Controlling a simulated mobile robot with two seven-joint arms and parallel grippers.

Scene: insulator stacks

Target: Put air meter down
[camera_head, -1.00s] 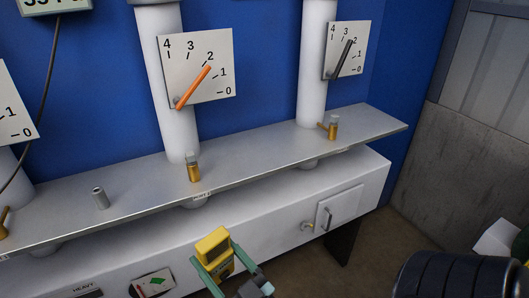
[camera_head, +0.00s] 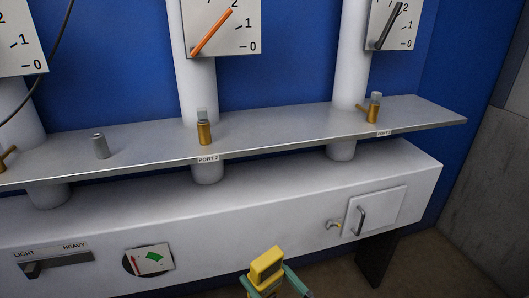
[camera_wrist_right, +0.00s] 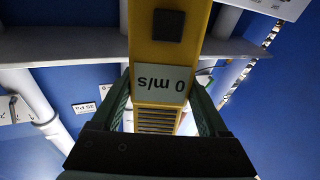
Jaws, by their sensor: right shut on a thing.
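The air meter (camera_head: 266,263) is a yellow handheld device at the bottom of the head view. My right gripper (camera_head: 272,289) has its green fingers on both sides of it, and the meter is held in front of the white cabinet. In the right wrist view the yellow meter (camera_wrist_right: 166,50) fills the middle, with a display reading "0 m/s" upside down. The gripper fingers (camera_wrist_right: 160,105) press on its two sides there. My left gripper is not in view.
A grey metal shelf (camera_head: 260,132) runs across the wall, with brass valves (camera_head: 204,128) and a small grey cylinder (camera_head: 100,145) on it. Clear shelf lies between them. Below is a white cabinet (camera_head: 220,205) with a handled door (camera_head: 374,212). White pipes (camera_head: 199,75) rise behind the shelf.

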